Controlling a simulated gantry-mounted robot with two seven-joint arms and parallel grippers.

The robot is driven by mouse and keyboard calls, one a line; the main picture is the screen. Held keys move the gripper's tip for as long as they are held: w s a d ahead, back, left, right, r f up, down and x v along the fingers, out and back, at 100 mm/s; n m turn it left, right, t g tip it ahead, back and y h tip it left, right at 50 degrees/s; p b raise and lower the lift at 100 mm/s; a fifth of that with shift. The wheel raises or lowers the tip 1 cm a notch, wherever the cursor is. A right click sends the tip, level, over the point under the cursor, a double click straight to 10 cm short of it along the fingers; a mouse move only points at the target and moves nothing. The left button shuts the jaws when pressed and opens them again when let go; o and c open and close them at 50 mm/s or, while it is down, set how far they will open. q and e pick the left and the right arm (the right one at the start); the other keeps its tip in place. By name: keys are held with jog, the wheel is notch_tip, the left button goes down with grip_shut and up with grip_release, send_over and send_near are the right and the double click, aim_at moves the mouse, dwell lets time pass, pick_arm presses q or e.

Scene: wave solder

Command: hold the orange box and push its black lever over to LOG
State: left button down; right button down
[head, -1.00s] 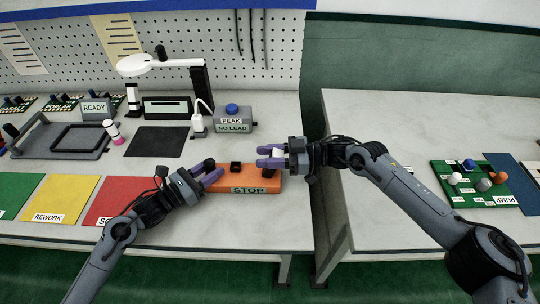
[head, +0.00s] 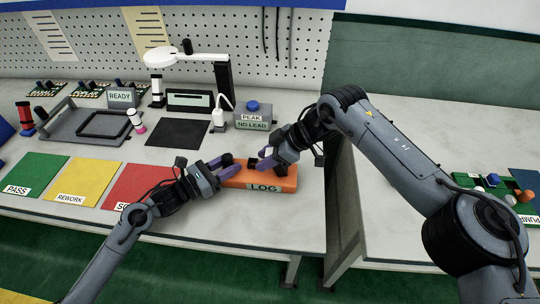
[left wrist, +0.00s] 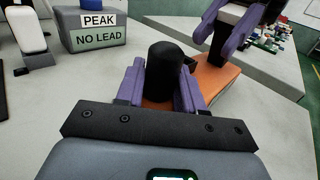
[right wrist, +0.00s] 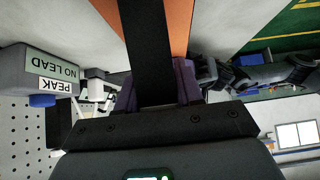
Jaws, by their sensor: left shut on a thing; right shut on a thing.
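The orange box (head: 286,184) lies on the near part of the grey bench in the head view, its front label (head: 263,188) reading LOG. My left gripper (head: 229,163) is shut on an upright round black knob at the box's left end. In the left wrist view this knob (left wrist: 168,75) stands between the purple fingers, with orange surface beneath. My right gripper (head: 266,160) is tilted over the box and shut on the black lever. In the right wrist view the lever (right wrist: 147,45) shows as a long black bar between the fingers. My right gripper hides part of the box top.
Behind the box stands a grey block (head: 253,117) labelled PEAK and NO LEAD. Red (head: 130,184), yellow (head: 85,180) and green (head: 38,172) mats lie to the left. A gap separates this bench from the right one, which holds a green board (head: 468,181).

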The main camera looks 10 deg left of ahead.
jog(key=shift+a+f+h, duration=0.15)
jog(key=shift+f+h, duration=0.15)
jog(key=c, duration=0.8)
grip_release()
jog(key=shift+r, duration=0.1)
jog(key=v, duration=1.2)
